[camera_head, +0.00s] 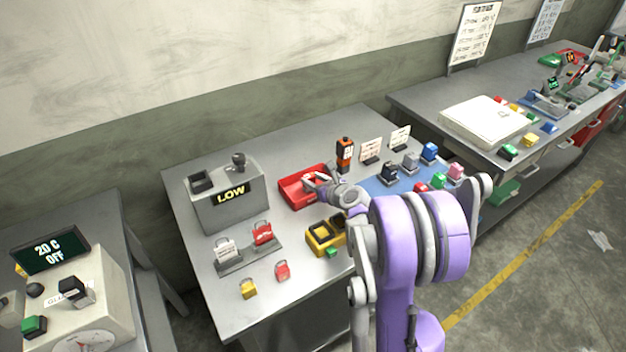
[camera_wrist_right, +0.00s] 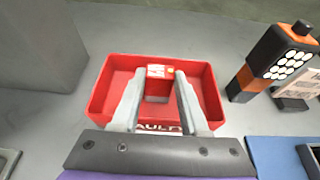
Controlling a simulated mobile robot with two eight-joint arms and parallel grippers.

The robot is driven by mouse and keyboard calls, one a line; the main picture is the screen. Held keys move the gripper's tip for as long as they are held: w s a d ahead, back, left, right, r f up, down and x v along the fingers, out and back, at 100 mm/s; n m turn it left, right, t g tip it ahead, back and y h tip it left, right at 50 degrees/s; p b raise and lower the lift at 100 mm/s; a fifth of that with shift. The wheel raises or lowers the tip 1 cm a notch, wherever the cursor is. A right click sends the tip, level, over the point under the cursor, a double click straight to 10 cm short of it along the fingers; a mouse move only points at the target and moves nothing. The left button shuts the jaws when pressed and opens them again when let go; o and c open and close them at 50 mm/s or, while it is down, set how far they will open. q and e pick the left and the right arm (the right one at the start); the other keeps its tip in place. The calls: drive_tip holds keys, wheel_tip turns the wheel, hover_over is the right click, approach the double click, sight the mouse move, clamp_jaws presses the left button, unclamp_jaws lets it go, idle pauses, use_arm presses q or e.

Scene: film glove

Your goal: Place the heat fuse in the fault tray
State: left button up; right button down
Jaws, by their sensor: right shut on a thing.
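The red fault tray (camera_head: 291,193) sits on the grey bench beside the LOW box; it also shows in the right wrist view (camera_wrist_right: 101,97), with part of its lettering visible on the near wall. My right gripper (camera_head: 314,182) is over the tray. In the right wrist view its fingers (camera_wrist_right: 160,78) point down into the tray, shut on a small red piece with a white top label, which appears to be the heat fuse (camera_wrist_right: 158,71). I cannot tell whether the fuse touches the tray floor. My left gripper is not in view.
An orange-and-black device (camera_head: 345,153) stands right behind the tray. The LOW box (camera_head: 228,196) is at its left. A yellow bin (camera_head: 322,238) is in front. Small coloured blocks stand on a blue mat (camera_head: 385,183) at right, partly behind my arm.

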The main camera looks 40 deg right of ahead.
drive_tip(key=shift+f, duration=0.1)
drive_tip(key=shift+f, duration=0.15)
drive_tip(key=shift+c, duration=2.1)
unclamp_jaws()
drive_tip(key=shift+s+r, duration=0.1)
drive_tip(key=shift+r, duration=0.3)
drive_tip(key=v, duration=1.1)
drive_tip(key=shift+s+b, duration=0.35)
drive_tip(key=shift+a+r, duration=0.1)
